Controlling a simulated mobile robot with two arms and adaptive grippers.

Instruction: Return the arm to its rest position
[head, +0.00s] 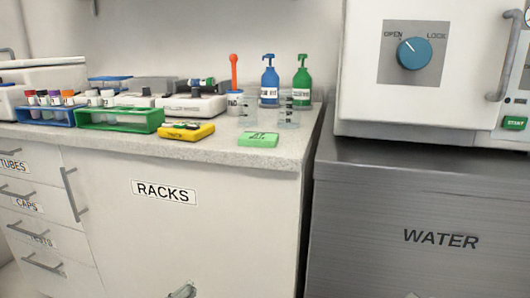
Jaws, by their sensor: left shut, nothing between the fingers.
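My left gripper (183,291) shows at the bottom edge in the head view, in front of the white cabinet marked RACKS (150,225). Only its tip is in the picture; it is shut and empty, well below the counter top. A tiny grey tip (412,295) at the bottom edge, in front of the WATER cabinet, may be part of my right gripper. Too little of it shows to tell its state. Both arms are otherwise out of the picture.
The counter (215,155) holds a blue rack (45,116) and a green rack (118,121) with tubes, a yellow box (186,132), a green pad (258,140) and two pump bottles. A steel WATER cabinet (430,205) carries a machine with a blue knob (414,53). Drawer handles stick out at left.

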